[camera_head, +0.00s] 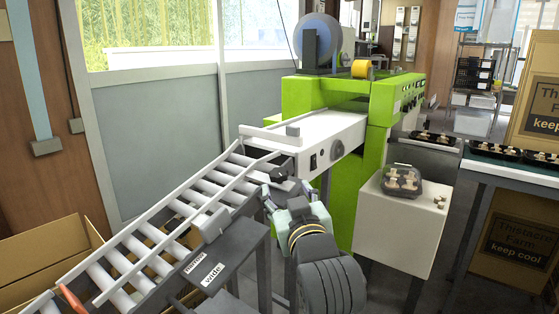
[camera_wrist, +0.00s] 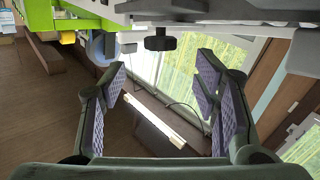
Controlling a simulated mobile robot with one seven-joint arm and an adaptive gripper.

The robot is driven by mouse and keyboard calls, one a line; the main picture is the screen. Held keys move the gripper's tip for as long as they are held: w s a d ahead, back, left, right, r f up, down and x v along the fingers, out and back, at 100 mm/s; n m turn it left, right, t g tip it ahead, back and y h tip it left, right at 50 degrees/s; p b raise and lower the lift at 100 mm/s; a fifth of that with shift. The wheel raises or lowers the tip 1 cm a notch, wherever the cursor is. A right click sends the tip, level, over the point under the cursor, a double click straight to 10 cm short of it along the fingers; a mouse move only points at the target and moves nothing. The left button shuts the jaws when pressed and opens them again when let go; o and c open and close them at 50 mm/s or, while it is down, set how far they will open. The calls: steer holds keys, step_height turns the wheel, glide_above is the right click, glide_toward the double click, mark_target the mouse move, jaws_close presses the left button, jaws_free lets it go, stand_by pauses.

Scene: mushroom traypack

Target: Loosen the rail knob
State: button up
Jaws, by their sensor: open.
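The rail knob is a dark lobed knob; in the wrist view (camera_wrist: 160,40) it stands just beyond the fingertips, roughly centred between them. In the head view a dark knob (camera_head: 280,173) shows at the upper end of the roller conveyor's guide rail (camera_head: 240,180), beside the green machine. My gripper (camera_head: 286,191) is just in front of it, with its two fingers spread. In the wrist view my gripper (camera_wrist: 160,85) has an empty gap between its purple ridged pads. The knob is apart from the pads.
The green wrapping machine (camera_head: 372,185) stands behind. Cardboard boxes flank the scene.

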mark_target(280, 178)
steer(key=p, duration=0.4)
steer(key=shift+w+a+r, duration=0.1)
steer(key=shift+w+r, duration=0.2)
steer(key=shift+w, duration=0.05)
steer(key=w, duration=0.2)
steer(key=w+a, duration=0.1)
steer(key=w, duration=0.5)
steer(key=shift+a+f, duration=0.25)
steer(key=shift+f, duration=0.05)
steer(key=shift+c, duration=0.6)
steer(key=c, duration=1.1)
steer(key=shift+o, duration=0.2)
